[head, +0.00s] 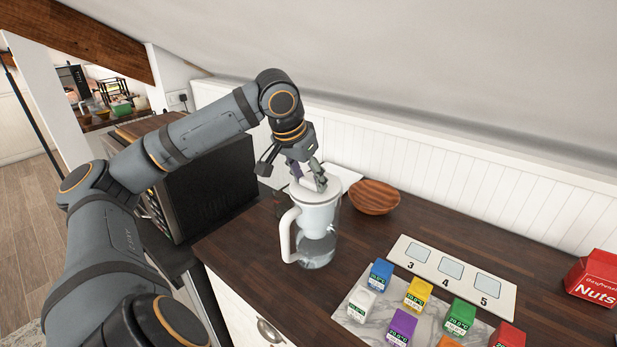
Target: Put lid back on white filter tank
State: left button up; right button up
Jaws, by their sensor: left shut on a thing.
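The white filter tank (318,218) sits in the top of a clear pitcher (318,250) with a white handle (288,235), upright on the dark wooden counter. The white lid (305,190) is at the top of the tank, under my left gripper (303,180). My left gripper points down and is shut on the lid; its fingers partly hide the lid. I cannot tell whether the lid is fully seated on the tank. My right gripper is not in view.
A wooden bowl (374,197) stands right behind the pitcher. A numbered white board (453,276), a marble tray (352,318) with several coloured cartons, and a red nuts box (594,279) are to the right. A black oven (205,190) stands left.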

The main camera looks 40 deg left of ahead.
pick_arm(q)
jog(key=shift+f+b, duration=0.4)
jog(key=shift+b, duration=0.05)
dwell(0.4)
jog(key=o, duration=1.2)
jog(key=shift+r, duration=0.1)
